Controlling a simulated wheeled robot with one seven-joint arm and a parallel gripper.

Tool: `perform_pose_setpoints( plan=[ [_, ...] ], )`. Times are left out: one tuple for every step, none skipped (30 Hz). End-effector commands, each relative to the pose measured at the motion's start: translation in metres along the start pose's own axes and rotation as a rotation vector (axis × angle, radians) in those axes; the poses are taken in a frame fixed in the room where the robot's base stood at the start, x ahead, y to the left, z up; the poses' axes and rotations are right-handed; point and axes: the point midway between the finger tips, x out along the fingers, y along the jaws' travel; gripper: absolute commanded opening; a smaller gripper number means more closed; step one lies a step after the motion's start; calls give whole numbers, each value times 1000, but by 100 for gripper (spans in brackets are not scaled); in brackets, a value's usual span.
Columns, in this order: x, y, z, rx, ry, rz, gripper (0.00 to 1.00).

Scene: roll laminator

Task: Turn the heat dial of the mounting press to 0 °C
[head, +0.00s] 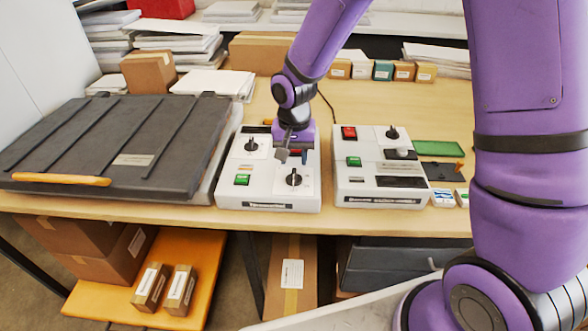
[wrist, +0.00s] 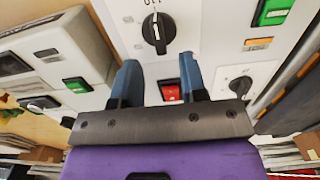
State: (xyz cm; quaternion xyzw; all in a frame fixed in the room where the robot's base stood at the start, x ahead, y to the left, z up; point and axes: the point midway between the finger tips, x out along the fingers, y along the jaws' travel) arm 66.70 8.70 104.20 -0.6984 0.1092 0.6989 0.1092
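A white control box (head: 267,204) stands right of a large flat press with a dark lid (head: 90,140). A second black dial (head: 252,145) sits at the back left, also in the wrist view (wrist: 240,86). Labels are too small to tell which is the heat dial. My gripper (head: 285,155) is above the box, its fingers (wrist: 158,70) apart and empty, pointing toward the front dial but not around it.
A red switch (wrist: 170,92) shows between my fingers. A green switch (head: 242,179) is on the same box. Another white control unit (head: 378,187) with dials and switches stands close on the right. Paper stacks and cartons line the table's back.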

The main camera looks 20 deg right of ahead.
Motion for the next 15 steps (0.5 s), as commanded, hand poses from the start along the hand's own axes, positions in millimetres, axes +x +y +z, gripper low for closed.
perform_pose_setpoints(
  plan=[
    [10, 0, 0, 1, -4, 3, 39],
    [15, 0, 0, 1, -3, 2, 39],
    [20, 1, 0, 0, -3, 2, 39],
    [25, 1, 0, 0, -3, 2, 39],
    [28, 0, 0, 1, -2, 1, 39],
    [32, 0, 0, 2, -2, 2, 39],
    [35, 0, 0, 1, -1, 1, 39],
    [38, 0, 0, 1, -1, 1, 39],
    [41, 0, 0, 0, -1, 1, 39],
    [43, 0, 0, 0, 0, 1, 39],
    [44, 0, 0, 0, 0, 1, 39],
    [45, 0, 0, 0, 0, 0, 39],
    [46, 0, 0, 0, 0, 0, 39],
    [46, 0, 0, 0, 0, 0, 39],
    [47, 0, 0, 1, 1, 0, 39]
  ],
)
